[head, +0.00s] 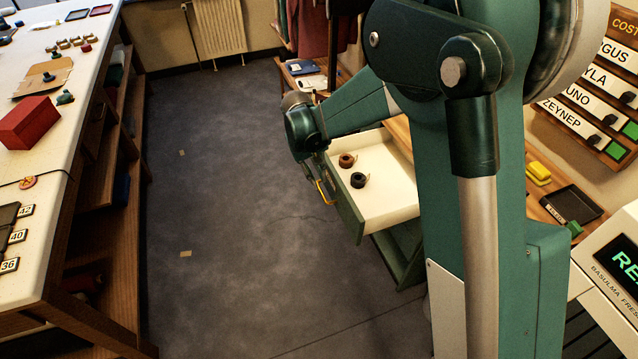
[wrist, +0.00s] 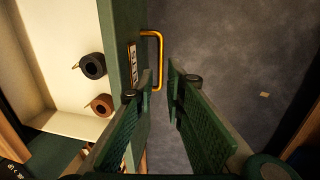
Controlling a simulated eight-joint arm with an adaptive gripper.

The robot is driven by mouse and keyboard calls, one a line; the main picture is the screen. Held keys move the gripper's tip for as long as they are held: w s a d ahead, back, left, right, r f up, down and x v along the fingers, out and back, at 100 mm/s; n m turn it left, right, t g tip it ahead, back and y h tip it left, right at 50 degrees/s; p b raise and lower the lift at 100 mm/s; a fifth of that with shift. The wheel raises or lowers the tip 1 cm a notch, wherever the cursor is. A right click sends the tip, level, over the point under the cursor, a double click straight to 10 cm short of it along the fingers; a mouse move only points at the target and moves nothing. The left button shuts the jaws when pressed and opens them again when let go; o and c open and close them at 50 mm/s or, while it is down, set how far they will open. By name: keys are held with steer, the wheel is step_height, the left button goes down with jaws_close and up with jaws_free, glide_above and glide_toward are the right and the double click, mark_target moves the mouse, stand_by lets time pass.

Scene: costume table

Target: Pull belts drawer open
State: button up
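The belts drawer (head: 392,205) stands pulled out, showing its pale interior with a brown rolled belt (head: 347,160) and a black rolled belt (head: 358,180) inside. Its green front (wrist: 120,30) carries a small label (wrist: 133,62), partly legible, and a yellow handle (wrist: 152,35). My gripper (wrist: 163,82) is at the drawer front, its two fingers apart with floor showing between them. The handle lies just beyond the fingertips, close to the left finger; I cannot tell whether they touch. In the head view my gripper (head: 321,180) is partly hidden beside the handle.
A long worktable (head: 60,180) with a red box (head: 30,122) runs along the left. Open floor (head: 230,200) lies between it and the drawer. A name board (head: 590,95), yellow block (head: 538,172) and black tray (head: 572,205) are at the right. A radiator (head: 217,27) is at the back.

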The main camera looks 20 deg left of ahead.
steer(key=shift+s+a+r, duration=0.1)
steer(key=shift+r, duration=0.8)
steer(key=shift+s+a+r, duration=0.15)
steer(key=shift+r, duration=0.75)
steer(key=shift+s+a+r, duration=0.1)
steer(key=shift+r, duration=0.8)
steer(key=s+d+r+m+t+y, duration=0.1)
steer(key=d+r, duration=0.5)
steer(key=d, duration=0.4)
steer(key=s+d+r+m, duration=0.1)
steer(key=d+r+m, duration=0.1)
steer(key=d+r, duration=0.65)
steer(key=s+d+r+m+t+y, duration=0.1)
steer(key=d+r, duration=0.3)
steer(key=d, duration=0.9)
steer(key=s+d+m+t, duration=0.3)
steer(key=s+d+m, duration=0.1)
steer(key=s+d, duration=1.5)
steer(key=d, duration=0.4)
steer(key=shift+r+m+t, duration=0.3)
steer(key=shift+r+m, duration=0.1)
